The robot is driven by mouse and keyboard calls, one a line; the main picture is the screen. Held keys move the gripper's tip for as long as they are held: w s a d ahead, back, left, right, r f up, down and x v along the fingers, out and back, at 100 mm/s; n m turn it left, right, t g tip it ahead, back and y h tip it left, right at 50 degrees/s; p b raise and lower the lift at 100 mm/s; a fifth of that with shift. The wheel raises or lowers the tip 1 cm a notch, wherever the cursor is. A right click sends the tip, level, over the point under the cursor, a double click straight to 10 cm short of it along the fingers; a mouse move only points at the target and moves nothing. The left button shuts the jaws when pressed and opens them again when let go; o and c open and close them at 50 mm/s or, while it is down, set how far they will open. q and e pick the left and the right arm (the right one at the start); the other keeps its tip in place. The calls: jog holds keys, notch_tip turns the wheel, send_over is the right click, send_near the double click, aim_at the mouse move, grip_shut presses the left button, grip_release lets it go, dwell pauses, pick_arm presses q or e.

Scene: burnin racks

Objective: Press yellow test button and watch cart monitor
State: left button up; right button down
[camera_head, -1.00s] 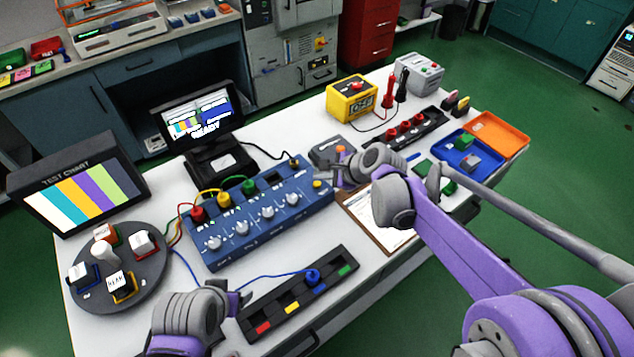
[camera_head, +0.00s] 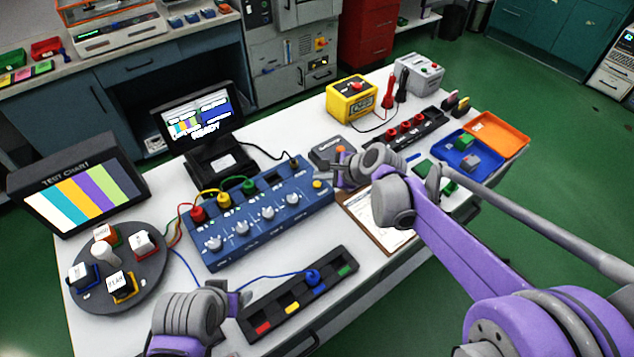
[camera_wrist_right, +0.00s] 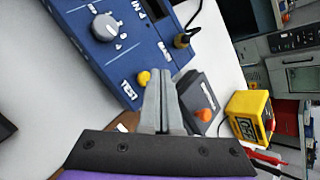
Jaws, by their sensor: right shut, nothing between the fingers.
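The yellow test button (camera_head: 318,184) is on the right end of the blue control box (camera_head: 262,245). It also shows in the right wrist view (camera_wrist_right: 143,78), beside the TEST lettering. My right gripper (camera_head: 322,171) is shut and empty, its fingertips close beside the button; contact cannot be made out. The fingertips also show in the right wrist view (camera_wrist_right: 160,76). A black monitor (camera_head: 199,117) behind the box shows colour bars and the word READY. My left gripper (camera_head: 238,301) is near the table's front edge, its jaws unclear.
A TEST CHART display (camera_head: 82,190) and a round tray (camera_head: 142,274) stand at left. A black strip (camera_head: 268,303) lies in front of the box. A grey box with an orange button (camera_head: 325,149) and a clipboard (camera_head: 360,219) flank my right gripper.

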dwell(0.5)
pick_arm(q)
jog(key=shift+s+f+b, duration=0.1)
jog(key=shift+f+b, duration=0.25)
pick_arm(e)
jog(key=shift+f, duration=0.45)
pick_arm(q)
jog(key=shift+f+b, duration=0.35)
pick_arm(e)
jog(key=shift+f, duration=0.45)
jog(key=shift+r, duration=0.1)
pick_arm(q)
jog(key=shift+r+p, duration=0.55)
jog(key=shift+r, duration=0.05)
pick_arm(e)
jog(key=shift+r, duration=0.75)
pick_arm(q)
jog(key=r+p, duration=0.1)
jog(key=w+r+p, duration=0.1)
jog(key=r+p, duration=0.1)
jog(key=shift+r, duration=0.25)
pick_arm(e)
notch_tip(320, 180, up, 5)
jog(key=shift+r, duration=0.1)
